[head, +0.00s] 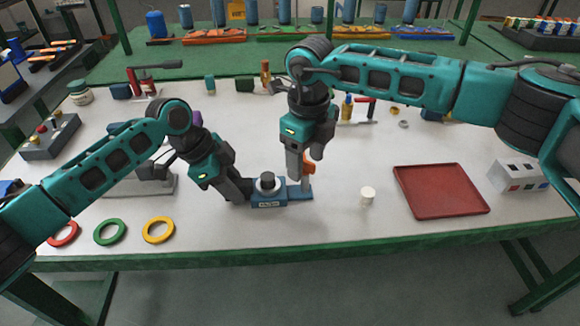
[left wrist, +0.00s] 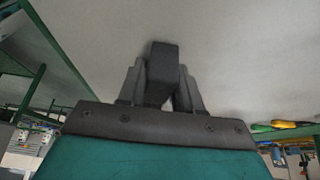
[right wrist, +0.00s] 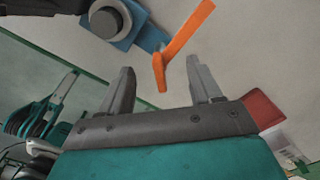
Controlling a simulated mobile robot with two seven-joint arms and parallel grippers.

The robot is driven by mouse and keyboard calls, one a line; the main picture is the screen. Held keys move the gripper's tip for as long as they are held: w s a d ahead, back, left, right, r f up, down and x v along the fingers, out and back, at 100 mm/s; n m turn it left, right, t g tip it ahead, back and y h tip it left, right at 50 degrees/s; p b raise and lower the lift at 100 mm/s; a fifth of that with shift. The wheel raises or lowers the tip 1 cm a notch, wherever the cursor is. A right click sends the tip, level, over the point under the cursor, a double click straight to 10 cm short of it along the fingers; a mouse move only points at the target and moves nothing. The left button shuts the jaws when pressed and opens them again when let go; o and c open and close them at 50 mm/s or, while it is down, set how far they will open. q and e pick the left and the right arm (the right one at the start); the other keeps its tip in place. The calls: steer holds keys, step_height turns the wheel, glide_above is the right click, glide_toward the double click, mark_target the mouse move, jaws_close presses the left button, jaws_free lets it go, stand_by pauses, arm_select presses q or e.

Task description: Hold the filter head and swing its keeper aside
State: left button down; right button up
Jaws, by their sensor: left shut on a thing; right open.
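The filter head (head: 266,186) is a blue block with a pale ring and a dark round knob, near the table's front edge. It also shows in the right wrist view (right wrist: 107,20). My left gripper (head: 246,192) is shut at its left side. In the left wrist view the fingers (left wrist: 162,85) close on a dark grey block (left wrist: 163,62); the rest of the head is hidden there. The orange keeper (right wrist: 182,38) stands on the blue base plate (head: 300,193). My right gripper (right wrist: 162,72) is open, with the keeper's bent end between its fingers, gaps visible on both sides.
A small white cylinder (head: 367,194) stands right of the base plate, then a red tray (head: 440,205). Red, green (head: 110,232) and yellow (head: 158,230) rings lie at the front left. Tools and bottles stand behind.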

mark_target(306, 161)
steer(key=shift+r, duration=3.45)
arm_select(q)
steer(key=c, duration=0.7)
jaws_free()
steer(key=v, duration=1.2)
